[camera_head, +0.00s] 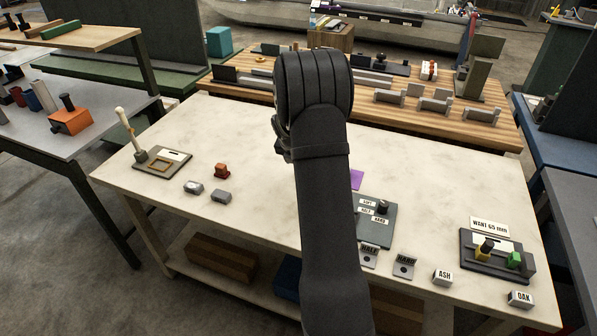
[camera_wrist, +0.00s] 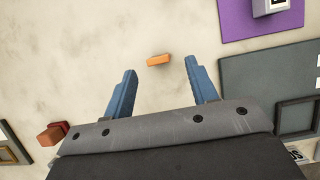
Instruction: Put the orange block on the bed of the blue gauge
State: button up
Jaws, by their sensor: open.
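The orange block (camera_wrist: 158,60) lies on the pale tabletop in the wrist view, small, just beyond and between my fingertips. My arm hides it in the head view. My gripper (camera_wrist: 160,67) is open and empty, its two blue fingers apart above the table, with nothing between them. I cannot make out a blue gauge in either view. A dark gauge-like fixture (camera_head: 497,255) with yellow and green parts stands at the right of the table, by a card reading "WANT 65 mm".
A red block (camera_head: 222,171) and two grey pieces sit left of my arm, near a board with a wooden frame (camera_head: 160,159). A purple plate (camera_wrist: 235,20) and a grey panel (camera_head: 377,222) lie to the right. Small labelled blocks line the front right edge. The left-middle tabletop is largely clear.

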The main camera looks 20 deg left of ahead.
jog(key=x, duration=0.5)
jog(key=shift+a, duration=0.15)
jog(key=c, duration=1.1)
jog(key=shift+r, duration=0.1)
jog(key=r, duration=0.4)
jog(key=shift+d+r, duration=0.2)
jog(key=d+r, duration=0.2)
jog(key=d, duration=0.1)
jog(key=d+r, duration=0.2)
jog(key=d, duration=0.2)
jog(key=s+d+r, duration=0.1)
jog(key=d+r, duration=0.1)
jog(key=d, duration=0.2)
jog(key=shift+s+d+r, duration=0.15)
jog(key=shift+r, duration=0.05)
